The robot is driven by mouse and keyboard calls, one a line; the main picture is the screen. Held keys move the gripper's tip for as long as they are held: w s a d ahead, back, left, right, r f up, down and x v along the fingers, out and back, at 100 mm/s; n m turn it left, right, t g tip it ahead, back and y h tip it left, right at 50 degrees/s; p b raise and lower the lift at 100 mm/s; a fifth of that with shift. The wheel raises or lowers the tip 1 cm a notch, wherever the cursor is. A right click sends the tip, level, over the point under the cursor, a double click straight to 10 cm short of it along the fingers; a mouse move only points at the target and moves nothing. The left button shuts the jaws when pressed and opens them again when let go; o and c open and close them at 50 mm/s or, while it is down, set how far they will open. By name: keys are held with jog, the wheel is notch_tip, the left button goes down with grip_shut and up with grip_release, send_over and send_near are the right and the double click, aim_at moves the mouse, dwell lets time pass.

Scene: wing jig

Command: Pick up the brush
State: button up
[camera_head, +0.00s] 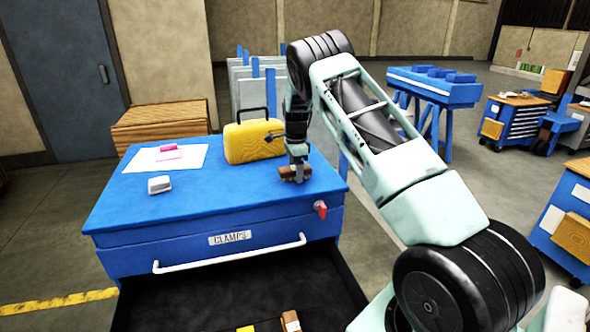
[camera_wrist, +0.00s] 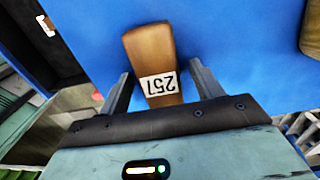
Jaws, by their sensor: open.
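The brush appears to be the brown wooden piece with a white "257" label (camera_wrist: 157,50), seen from above in the wrist view; no bristles show. In the head view it is the small brown block (camera_head: 288,176) near the right end of the blue cabinet top (camera_head: 230,190). My gripper (camera_wrist: 160,69) is open, one finger on each side of the brown piece, with visible gaps. In the head view my gripper (camera_head: 297,165) points down right at the piece and partly covers it. Whether the fingers reach down to its height cannot be told.
A yellow case (camera_head: 253,143) stands just left of my gripper. White paper (camera_head: 190,158) with pink pieces and a small grey-white block (camera_head: 159,185) lie farther left. A red handle (camera_head: 321,209) sits at the front right. The drawer (camera_head: 215,297) below is open, with a few small items inside.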

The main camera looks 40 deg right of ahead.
jog(key=c, duration=1.1)
